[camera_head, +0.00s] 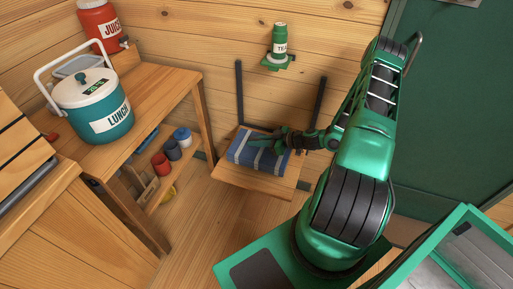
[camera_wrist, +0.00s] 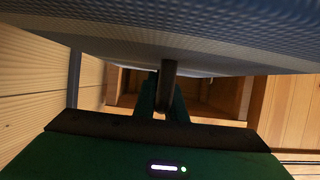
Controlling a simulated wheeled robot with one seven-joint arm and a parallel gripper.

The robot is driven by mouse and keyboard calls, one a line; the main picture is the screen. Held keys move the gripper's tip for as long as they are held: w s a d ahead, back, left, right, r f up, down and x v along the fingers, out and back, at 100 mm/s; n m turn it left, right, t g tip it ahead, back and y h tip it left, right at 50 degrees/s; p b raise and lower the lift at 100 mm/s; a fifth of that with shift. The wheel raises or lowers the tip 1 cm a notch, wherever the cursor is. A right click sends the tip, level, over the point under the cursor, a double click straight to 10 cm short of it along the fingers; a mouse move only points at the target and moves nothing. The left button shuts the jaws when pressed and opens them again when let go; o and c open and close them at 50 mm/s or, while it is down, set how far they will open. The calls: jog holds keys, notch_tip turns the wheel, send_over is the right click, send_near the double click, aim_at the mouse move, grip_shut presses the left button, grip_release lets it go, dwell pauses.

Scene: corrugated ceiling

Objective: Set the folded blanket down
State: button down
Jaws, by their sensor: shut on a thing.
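The folded blanket (camera_head: 243,152) is blue with pale grey stripes. It is at a small wooden wall shelf (camera_head: 230,178) held by two dark straps, and it looks level. I cannot tell whether its underside touches the shelf. My gripper (camera_head: 262,142) reaches in from the right and is shut on the blanket's right side. In the wrist view the blanket (camera_wrist: 220,35) fills the top as a wide woven surface. My fingers (camera_wrist: 163,92) show below it there, and the part they grip is partly hidden.
A wooden bench (camera_head: 165,88) on the left bears a teal lunch cooler (camera_head: 95,108) and a red juice jug (camera_head: 103,25). Several cups stand on its lower shelf. A green flask (camera_head: 279,40) sits on a wall bracket above the blanket. A green door (camera_head: 450,100) is at right.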

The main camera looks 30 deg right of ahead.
aim_at(255, 147)
jog(key=shift+w+d+f, duration=0.2)
jog(key=shift+w, duration=0.05)
jog(key=shift+f, duration=1.9)
jog(key=c, duration=1.8)
grip_release()
jog(key=shift+f, duration=0.15)
